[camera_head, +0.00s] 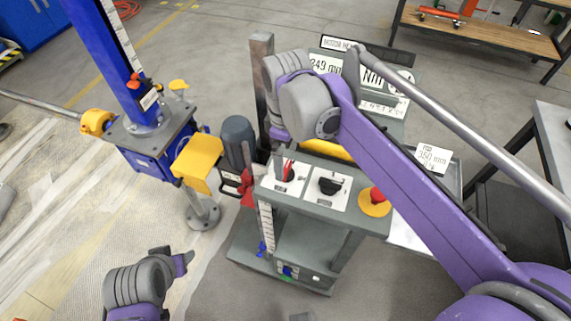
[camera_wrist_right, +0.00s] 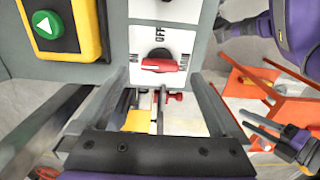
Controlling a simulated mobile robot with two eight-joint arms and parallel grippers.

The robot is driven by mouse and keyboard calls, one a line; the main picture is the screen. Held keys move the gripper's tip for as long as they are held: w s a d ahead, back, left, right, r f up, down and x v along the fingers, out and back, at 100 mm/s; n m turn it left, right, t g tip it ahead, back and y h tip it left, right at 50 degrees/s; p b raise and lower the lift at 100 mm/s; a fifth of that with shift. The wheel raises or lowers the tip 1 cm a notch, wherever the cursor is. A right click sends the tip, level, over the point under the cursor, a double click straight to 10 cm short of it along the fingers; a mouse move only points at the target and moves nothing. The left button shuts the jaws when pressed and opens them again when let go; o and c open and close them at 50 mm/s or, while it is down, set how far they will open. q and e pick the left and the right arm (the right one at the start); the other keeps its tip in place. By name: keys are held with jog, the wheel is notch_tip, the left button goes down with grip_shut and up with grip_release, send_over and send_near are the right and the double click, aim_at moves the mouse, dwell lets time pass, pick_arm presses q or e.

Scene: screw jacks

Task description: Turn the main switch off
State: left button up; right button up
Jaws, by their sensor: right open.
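The main switch is a red rotary handle (camera_wrist_right: 160,63) on a white plate marked OFF. In the right wrist view it lies crosswise, with OFF printed above it. In the head view the red handle (camera_head: 288,170) is on the left plate of the grey control stand. My right gripper (camera_wrist_right: 160,85) is open, one finger to each side of the switch plate, with nothing between them. It seems apart from the handle. In the head view its fingers are mostly hidden behind my right arm. My left arm shows at lower left; its jaws are unclear.
A black rotary switch (camera_head: 331,185) and a red emergency button (camera_head: 376,195) are right of the main switch. A green start button (camera_wrist_right: 46,25) sits on a yellow box nearby. A blue screw jack (camera_head: 150,110) and yellow block (camera_head: 196,160) stand at left.

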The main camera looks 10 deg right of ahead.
aim_at(286, 168)
jog(key=shift+f, duration=1.95)
jog(key=c, duration=1.4)
